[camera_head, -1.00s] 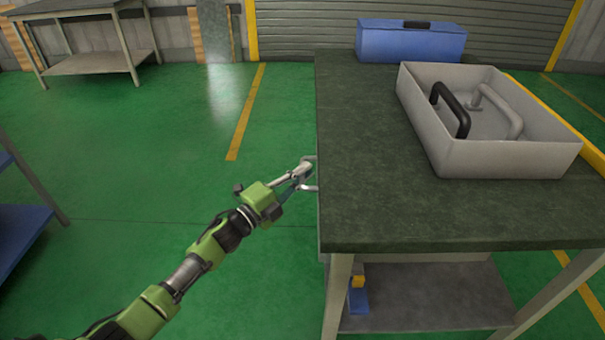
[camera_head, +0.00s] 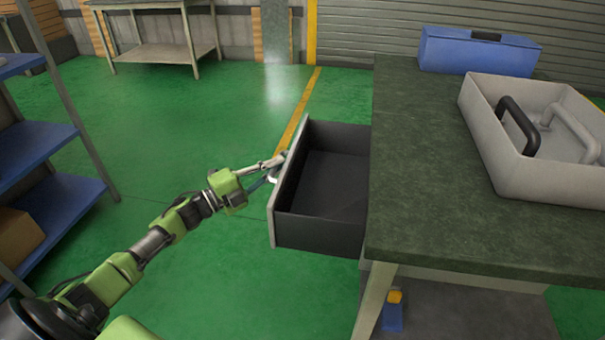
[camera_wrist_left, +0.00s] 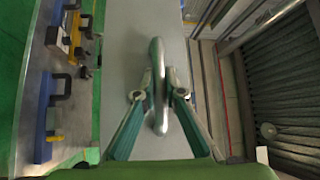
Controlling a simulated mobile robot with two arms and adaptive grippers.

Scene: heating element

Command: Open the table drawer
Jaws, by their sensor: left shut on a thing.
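The table drawer (camera_head: 325,190) is pulled out to the left from under the dark tabletop (camera_head: 450,190) in the head view. Its dark inside looks empty. My left gripper (camera_head: 277,170) is at the outer side of the drawer's front panel. In the left wrist view, my left gripper (camera_wrist_left: 158,97) is shut on the drawer's curved metal handle (camera_wrist_left: 157,65). The grey front panel (camera_wrist_left: 122,60) shows behind the handle. My right gripper is not in view.
A grey tray (camera_head: 490,140) with a black handle (camera_head: 518,123) and a light handle stands on the tabletop, near a blue toolbox (camera_head: 480,52). A blue shelf (camera_head: 62,200) stands at the left. Green floor lies clear between.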

